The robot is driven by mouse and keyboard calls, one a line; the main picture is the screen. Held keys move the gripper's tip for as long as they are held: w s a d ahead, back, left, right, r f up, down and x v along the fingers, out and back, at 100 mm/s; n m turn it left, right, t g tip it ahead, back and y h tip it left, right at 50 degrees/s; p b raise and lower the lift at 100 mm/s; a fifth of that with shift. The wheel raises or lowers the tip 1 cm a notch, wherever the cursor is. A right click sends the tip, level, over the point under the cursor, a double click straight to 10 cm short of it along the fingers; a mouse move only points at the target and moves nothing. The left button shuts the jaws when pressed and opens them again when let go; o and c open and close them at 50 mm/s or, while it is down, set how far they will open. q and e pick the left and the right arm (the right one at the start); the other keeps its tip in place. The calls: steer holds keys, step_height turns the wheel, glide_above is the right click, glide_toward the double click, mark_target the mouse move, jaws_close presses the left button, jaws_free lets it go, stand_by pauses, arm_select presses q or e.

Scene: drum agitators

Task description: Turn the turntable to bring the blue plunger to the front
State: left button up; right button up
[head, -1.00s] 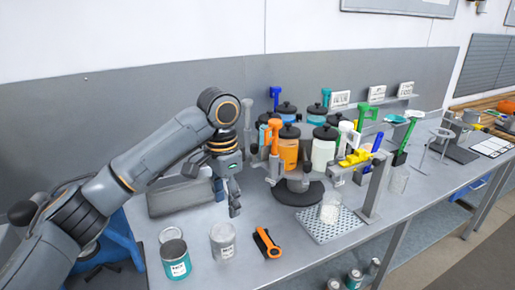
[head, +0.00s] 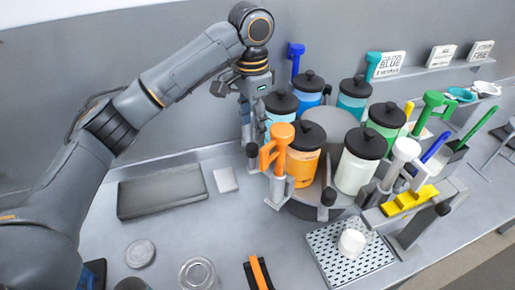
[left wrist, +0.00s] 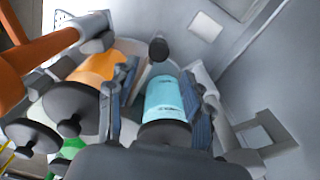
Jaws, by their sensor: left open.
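The turntable (head: 329,125) carries several black-lidded jars with coloured plungers around its rim. The blue plunger (head: 295,58) stands at the back left, by the blue jar (head: 307,88). The orange plunger (head: 278,148) and orange jar (head: 302,158) are at the front left, with the white jar (head: 357,168) and white plunger (head: 402,158) at the front right. My left gripper (head: 256,122) is at the turntable's left side. In the left wrist view its open fingers (left wrist: 158,108) lie on either side of the light blue jar (left wrist: 165,98). Contact cannot be told. The right gripper is not in view.
A perforated tray (head: 325,253) with a white cup (head: 352,243) sits in front of the turntable. A yellow piece (head: 408,200) on a stand is at the right. A grey flat box (head: 160,191) and tins stand at the left. The back wall is close behind.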

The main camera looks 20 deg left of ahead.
mark_target(252, 162)
arm_select(q)
steer(key=f+p, duration=0.1)
steer(key=f, duration=0.1)
steer(key=s+f, duration=0.1)
steer(key=f, duration=0.1)
steer(key=shift+s+p, duration=0.15)
steer(key=shift+p, duration=0.2)
steer(key=f, duration=0.2)
steer(key=f+p, duration=0.1)
steer(key=f, duration=0.2)
steer(key=w+f+p, duration=0.1)
steer(key=f, duration=0.1)
steer(key=shift+a+f, duration=0.1)
steer(key=shift+f, duration=0.3)
steer(key=shift+s+f+p, duration=0.1)
steer(key=shift+f+p, duration=0.2)
steer(key=shift+f, duration=0.4)
steer(key=c, duration=0.9)
jaws_close()
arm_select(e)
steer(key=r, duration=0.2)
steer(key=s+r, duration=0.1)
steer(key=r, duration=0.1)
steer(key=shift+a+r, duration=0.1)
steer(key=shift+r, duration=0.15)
